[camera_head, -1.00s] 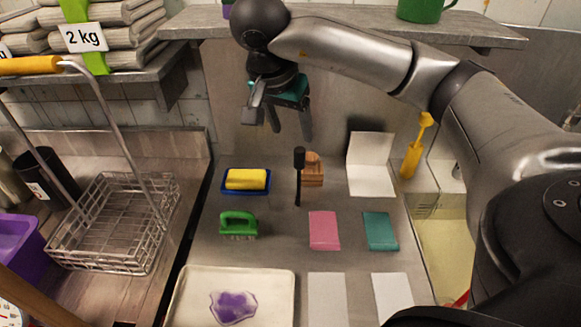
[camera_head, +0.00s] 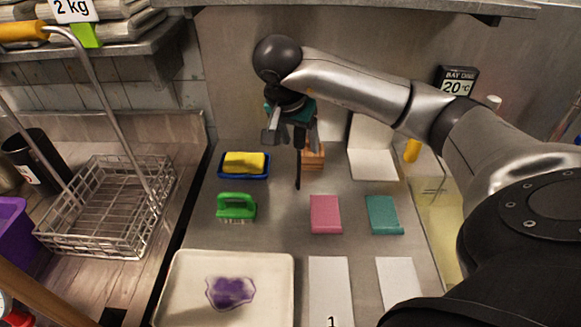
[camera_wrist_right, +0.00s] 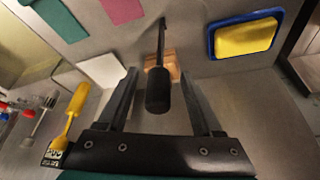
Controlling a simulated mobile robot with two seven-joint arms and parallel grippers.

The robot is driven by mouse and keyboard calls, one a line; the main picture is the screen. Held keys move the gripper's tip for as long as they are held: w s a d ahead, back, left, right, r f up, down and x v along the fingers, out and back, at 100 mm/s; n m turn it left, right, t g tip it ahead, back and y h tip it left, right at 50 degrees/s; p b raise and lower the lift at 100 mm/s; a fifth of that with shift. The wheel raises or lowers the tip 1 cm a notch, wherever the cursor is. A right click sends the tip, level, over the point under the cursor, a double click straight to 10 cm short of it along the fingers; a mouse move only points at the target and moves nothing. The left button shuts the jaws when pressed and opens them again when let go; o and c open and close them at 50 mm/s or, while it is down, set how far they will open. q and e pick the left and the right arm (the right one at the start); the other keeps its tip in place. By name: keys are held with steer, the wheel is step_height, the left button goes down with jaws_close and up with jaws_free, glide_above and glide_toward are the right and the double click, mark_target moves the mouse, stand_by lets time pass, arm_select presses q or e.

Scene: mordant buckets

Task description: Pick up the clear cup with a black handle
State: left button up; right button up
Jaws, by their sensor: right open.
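A tool with a thick black handle (camera_wrist_right: 158,90) and a thin dark stem stands up from the steel counter beside a small wooden block (camera_head: 313,156). Its stem (camera_head: 298,172) shows in the head view; the gripper hides its top. No clear cup can be made out on it. My right gripper (camera_head: 291,140) is open and empty, pointing down above the tool. In the right wrist view the handle stands between the two spread fingers, with space on both sides. My left gripper is out of view.
A yellow sponge (camera_head: 244,162) in a blue tray, a green brush (camera_head: 236,206), and pink (camera_head: 325,214) and teal (camera_head: 383,214) pads lie nearby. A white tray (camera_head: 180,290) is in front. A wire basket (camera_head: 110,210) stands left. A shelf (camera_head: 360,8) overhangs the back.

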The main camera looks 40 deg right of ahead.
steer(key=x, duration=0.3)
steer(key=shift+s+f, duration=0.1)
steer(key=shift+f, duration=0.3)
steer(key=shift+a, duration=0.1)
jaws_close()
